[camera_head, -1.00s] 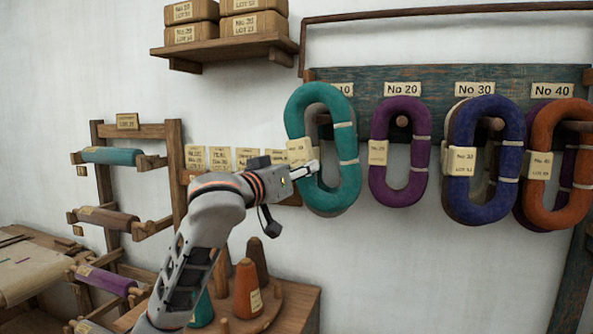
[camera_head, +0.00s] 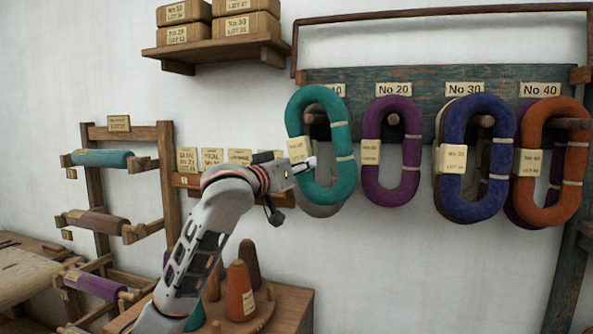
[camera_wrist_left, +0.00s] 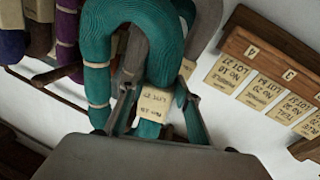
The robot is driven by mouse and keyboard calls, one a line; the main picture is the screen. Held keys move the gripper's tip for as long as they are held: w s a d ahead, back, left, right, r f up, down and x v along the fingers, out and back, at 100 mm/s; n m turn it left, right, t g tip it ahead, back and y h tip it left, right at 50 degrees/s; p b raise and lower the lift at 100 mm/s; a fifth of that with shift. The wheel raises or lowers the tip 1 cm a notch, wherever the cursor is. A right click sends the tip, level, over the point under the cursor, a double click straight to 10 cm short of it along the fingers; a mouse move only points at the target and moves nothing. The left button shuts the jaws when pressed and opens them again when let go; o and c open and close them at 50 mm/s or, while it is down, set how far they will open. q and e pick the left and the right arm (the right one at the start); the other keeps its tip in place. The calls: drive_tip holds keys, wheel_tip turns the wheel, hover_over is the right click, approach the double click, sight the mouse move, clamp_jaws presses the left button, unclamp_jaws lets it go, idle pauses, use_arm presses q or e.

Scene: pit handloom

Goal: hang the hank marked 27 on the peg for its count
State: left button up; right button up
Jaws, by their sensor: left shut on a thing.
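My left gripper (camera_head: 303,166) is shut on the teal hank (camera_head: 345,185) at its tag on the hank's left side. The hank hangs upright in front of the No 10 peg place on the rack. It also shows in the left wrist view (camera_wrist_left: 110,45), with the tag (camera_wrist_left: 152,103) between the fingers; its print is too small to read surely. The No 10 sign (camera_head: 338,90) is partly covered by the hank. A grey hank (camera_head: 320,210) hangs behind it. I cannot tell whether the peg passes through the teal loop. My right gripper is not in view.
To the right hang a purple hank (camera_head: 412,150) under No 20, a blue one (camera_head: 506,140) under No 30 and an orange one (camera_head: 527,135) under No 40. A shelf of boxes (camera_head: 215,50) is above left. Cones (camera_head: 241,290) stand below.

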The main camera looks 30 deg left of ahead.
use_arm(q)
drive_tip(key=shift+w+a+f+b, duration=0.1)
drive_tip(key=shift+w+a+b, duration=0.2)
drive_tip(key=shift+w, duration=0.5)
drive_tip(key=shift+w+a+f+b, duration=0.1)
drive_tip(key=shift+w+b, duration=0.3)
drive_tip(key=shift+w, duration=0.35)
drive_tip(key=shift+w+a+f, duration=0.1)
drive_tip(key=shift+w+f, duration=0.3)
drive_tip(key=shift+f, duration=0.25)
drive_tip(key=shift+w+f, duration=0.1)
drive_tip(key=shift+f, duration=0.65)
drive_tip(key=o, duration=1.3)
drive_tip(key=shift+w, duration=0.2)
drive_tip(key=shift+s+r, duration=0.25)
drive_tip(key=shift+s, duration=0.05)
